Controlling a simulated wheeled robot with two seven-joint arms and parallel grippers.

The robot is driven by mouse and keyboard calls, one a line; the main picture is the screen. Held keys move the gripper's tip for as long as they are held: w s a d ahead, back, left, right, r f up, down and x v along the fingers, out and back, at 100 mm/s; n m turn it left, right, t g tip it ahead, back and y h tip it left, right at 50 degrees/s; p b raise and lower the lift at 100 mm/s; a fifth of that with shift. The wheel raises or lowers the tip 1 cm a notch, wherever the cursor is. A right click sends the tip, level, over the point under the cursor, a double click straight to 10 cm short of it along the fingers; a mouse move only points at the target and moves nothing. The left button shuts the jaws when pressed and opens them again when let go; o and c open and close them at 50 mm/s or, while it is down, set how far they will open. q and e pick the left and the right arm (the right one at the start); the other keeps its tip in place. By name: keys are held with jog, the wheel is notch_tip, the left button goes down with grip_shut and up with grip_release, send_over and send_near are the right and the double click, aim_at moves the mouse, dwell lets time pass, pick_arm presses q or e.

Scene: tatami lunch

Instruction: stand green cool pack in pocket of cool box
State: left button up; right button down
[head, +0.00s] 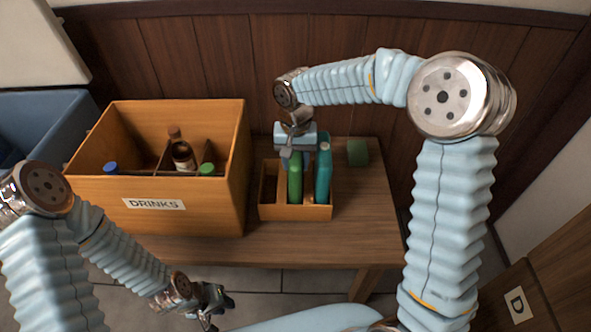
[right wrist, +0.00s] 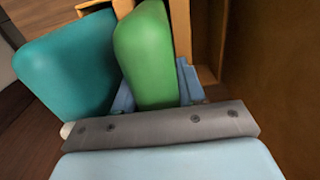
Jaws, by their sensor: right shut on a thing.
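The green cool pack (head: 295,184) stands upright in the small wooden pocketed box (head: 296,213); its lower end is hidden inside. My right gripper (head: 296,158) reaches down from above and is shut on it. In the right wrist view, the green pack (right wrist: 146,58) lies between the blue fingertips, beside a wooden divider. A teal pack (head: 323,178) stands just to its right in the head view. The left pocket looks empty. My left gripper (head: 216,309) is low in front of the table, with its fingers apart and nothing between them.
A large wooden DRINKS crate (head: 221,200) with several bottles stands left of the small box. A blue bin (head: 50,108) is at the far left. A small green block (head: 357,152) lies on the table (head: 365,205), whose right part is clear. A wood-panelled wall is behind.

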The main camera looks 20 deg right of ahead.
jog(key=shift+r, duration=0.15)
notch_tip(320, 180, up, 11)
jog(key=shift+r+p, duration=0.1)
jog(key=shift+p, duration=0.75)
jog(key=shift+r+p, duration=0.45)
jog(key=shift+r, duration=0.05)
jog(key=shift+f, duration=0.1)
